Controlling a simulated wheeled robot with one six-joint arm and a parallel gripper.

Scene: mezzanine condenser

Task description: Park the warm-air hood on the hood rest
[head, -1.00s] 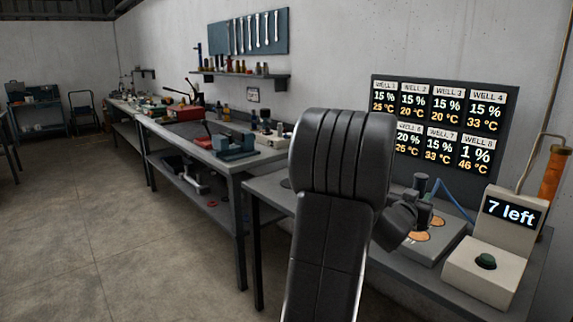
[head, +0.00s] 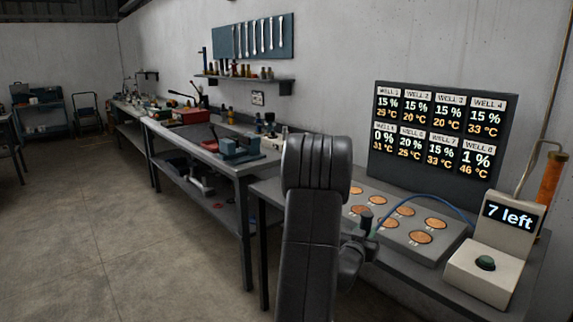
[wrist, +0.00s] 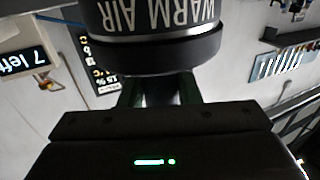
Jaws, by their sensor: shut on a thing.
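The warm-air hood (wrist: 150,50) is a dark cylinder with a grey "WARM AIR" band that reads upside down in the wrist view. My gripper (wrist: 158,88) is shut on it, with a finger at each side below its rim. In the head view the hood (head: 366,220) is a small dark cylinder, with a blue hose leading off to the right. It is in front of the near left edge of the well plate (head: 437,251). My arm hides part of the gripper and the bench there. I cannot make out the hood rest in either view.
The well plate bears several copper discs. Behind it a display board (head: 440,140) lists the wells' readings. A white box (head: 488,272) with a green button and a "7 left" screen (head: 513,216) stands at right. An orange cylinder (head: 550,178) is behind it. Another cluttered bench stands left.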

